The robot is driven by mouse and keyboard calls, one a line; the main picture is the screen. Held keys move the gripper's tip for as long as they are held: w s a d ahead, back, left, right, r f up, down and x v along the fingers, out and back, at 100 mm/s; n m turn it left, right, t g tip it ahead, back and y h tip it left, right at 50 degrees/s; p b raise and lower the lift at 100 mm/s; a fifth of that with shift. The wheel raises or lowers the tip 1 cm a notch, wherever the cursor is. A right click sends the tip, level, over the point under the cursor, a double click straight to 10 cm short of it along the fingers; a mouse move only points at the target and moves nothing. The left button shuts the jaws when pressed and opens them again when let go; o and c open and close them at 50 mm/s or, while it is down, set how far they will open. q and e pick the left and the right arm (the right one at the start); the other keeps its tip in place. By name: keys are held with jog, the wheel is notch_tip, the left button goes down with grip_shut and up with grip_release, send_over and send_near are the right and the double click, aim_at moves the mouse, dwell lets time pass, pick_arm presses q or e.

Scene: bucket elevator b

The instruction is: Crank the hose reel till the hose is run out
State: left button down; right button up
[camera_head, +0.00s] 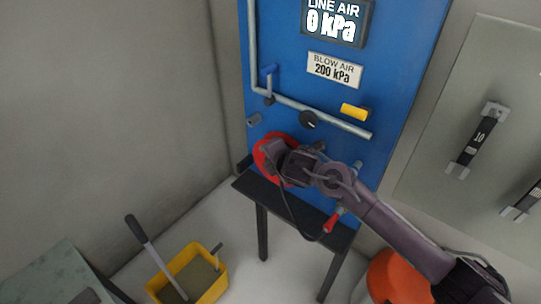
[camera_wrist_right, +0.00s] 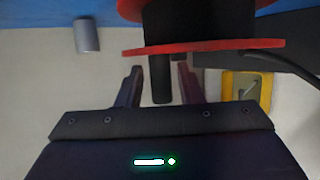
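The hose reel (camera_head: 262,155) is mounted low on the blue panel, its red flange partly hidden by my right gripper (camera_head: 276,155). In the right wrist view the reel's red flange (camera_wrist_right: 215,46) and dark drum (camera_wrist_right: 200,22) fill the top. A dark crank handle (camera_wrist_right: 162,82) points down from it between the two fingers of my right gripper (camera_wrist_right: 160,82). Gaps show on both sides of the handle, so the fingers are open around it. A black hose (camera_wrist_right: 295,65) leads off to the right. My left gripper is not in view.
The panel carries a grey pipe (camera_head: 320,112), a black knob (camera_head: 308,119), a yellow handle (camera_head: 354,111) and a "LINE AIR 0 kPa" display (camera_head: 336,22). A dark bench (camera_head: 315,217) stands below. A yellow bucket (camera_head: 205,284) and an orange object (camera_head: 398,277) are on the floor.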

jog(key=shift+o, duration=0.4)
jog(key=shift+s+d+r, duration=0.1)
jog(key=shift+s+d, duration=0.05)
jog(key=b+v, duration=0.1)
jog(key=v, duration=0.6)
jog(key=shift+s+r, duration=0.1)
